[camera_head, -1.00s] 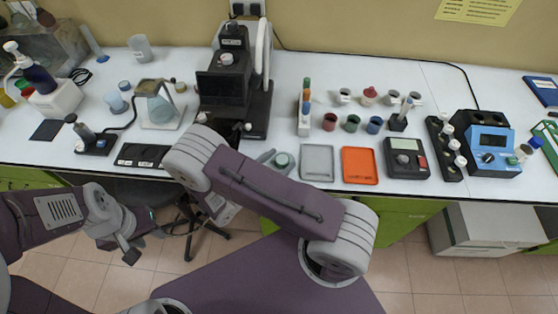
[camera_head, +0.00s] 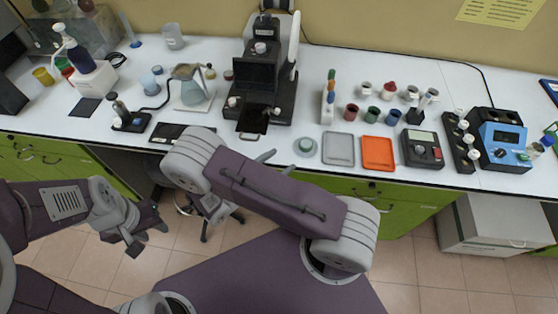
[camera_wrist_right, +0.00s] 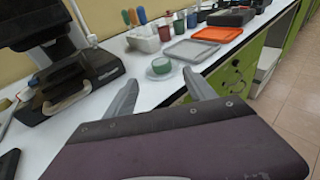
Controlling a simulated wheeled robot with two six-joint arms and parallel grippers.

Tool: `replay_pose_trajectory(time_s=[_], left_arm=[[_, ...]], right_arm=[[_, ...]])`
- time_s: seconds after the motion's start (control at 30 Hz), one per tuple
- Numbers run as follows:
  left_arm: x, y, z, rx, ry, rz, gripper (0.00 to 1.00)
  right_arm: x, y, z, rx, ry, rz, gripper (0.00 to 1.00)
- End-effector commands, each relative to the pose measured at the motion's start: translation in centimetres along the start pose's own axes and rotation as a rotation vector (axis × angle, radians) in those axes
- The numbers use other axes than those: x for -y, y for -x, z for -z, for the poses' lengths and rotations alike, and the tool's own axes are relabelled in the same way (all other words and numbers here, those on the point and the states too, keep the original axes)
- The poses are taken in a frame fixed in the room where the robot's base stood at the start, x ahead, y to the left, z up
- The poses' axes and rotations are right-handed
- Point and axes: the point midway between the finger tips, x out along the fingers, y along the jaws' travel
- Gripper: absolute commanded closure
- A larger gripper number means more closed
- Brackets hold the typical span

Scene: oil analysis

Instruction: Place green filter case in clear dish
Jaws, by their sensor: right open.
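A small round case with a pale green top (camera_head: 305,145) sits on a round clear dish (camera_head: 314,153) near the front edge of the bench. In the right wrist view the green-topped case (camera_wrist_right: 161,65) appears inside the dish's rim (camera_wrist_right: 171,75). My right gripper (camera_head: 277,162) is open and empty, in front of the bench edge and left of the dish. In the right wrist view its fingers (camera_wrist_right: 160,77) are spread, with the dish beyond their tips. My left gripper (camera_head: 147,238) hangs low at the left, away from the bench, its fingers apart and empty.
Right of the dish lie a grey tray (camera_head: 338,148) and an orange tray (camera_head: 377,153). A black microscope-like device (camera_head: 262,80) stands behind it. Red (camera_head: 350,112), green (camera_head: 372,115) and blue (camera_head: 393,117) cups stand behind the trays.

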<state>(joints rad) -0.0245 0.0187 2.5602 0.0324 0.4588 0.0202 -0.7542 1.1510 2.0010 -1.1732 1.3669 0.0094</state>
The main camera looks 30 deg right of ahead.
Motion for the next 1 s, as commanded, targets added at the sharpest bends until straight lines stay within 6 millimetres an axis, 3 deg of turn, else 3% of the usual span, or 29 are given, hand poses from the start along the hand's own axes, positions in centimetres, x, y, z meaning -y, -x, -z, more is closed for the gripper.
replay_pose_trajectory(time_s=[0.13, 0.23, 0.33, 0.43, 0.53, 0.7, 0.8, 1.0], left_arm=[[0.0, 0.0, 0.0, 0.0, 0.0, 0.0, 0.64], [0.0, 0.0, 0.0, 0.0, 0.0, 0.0, 0.64], [0.0, 0.0, 0.0, 0.0, 0.0, 0.0, 0.64], [0.0, 0.0, 0.0, 0.0, 0.0, 0.0, 0.64], [0.0, 0.0, 0.0, 0.0, 0.0, 0.0, 0.64], [0.0, 0.0, 0.0, 0.0, 0.0, 0.0, 0.64], [0.0, 0.0, 0.0, 0.0, 0.0, 0.0, 0.64], [0.0, 0.0, 0.0, 0.0, 0.0, 0.0, 0.64]], right_arm=[[0.7, -0.3, -0.3, -0.029, -0.026, 0.046, 0.36], [4.1, -0.9, -1.2, -0.16, -0.153, 0.247, 0.36], [8.8, 0.1, -1.5, -0.388, -0.416, 0.567, 0.36], [10.9, 3.0, -1.4, -0.619, -0.768, 0.864, 0.36], [9.9, 5.4, -2.2, -0.8, -1.143, 1.075, 0.36], [7.3, 6.1, -4.5, -0.943, -1.584, 1.224, 0.36], [6.7, 6.0, -5.1, -0.964, -1.67, 1.244, 0.36], [6.6, 6.1, -5.1, -0.966, -1.675, 1.246, 0.36]])
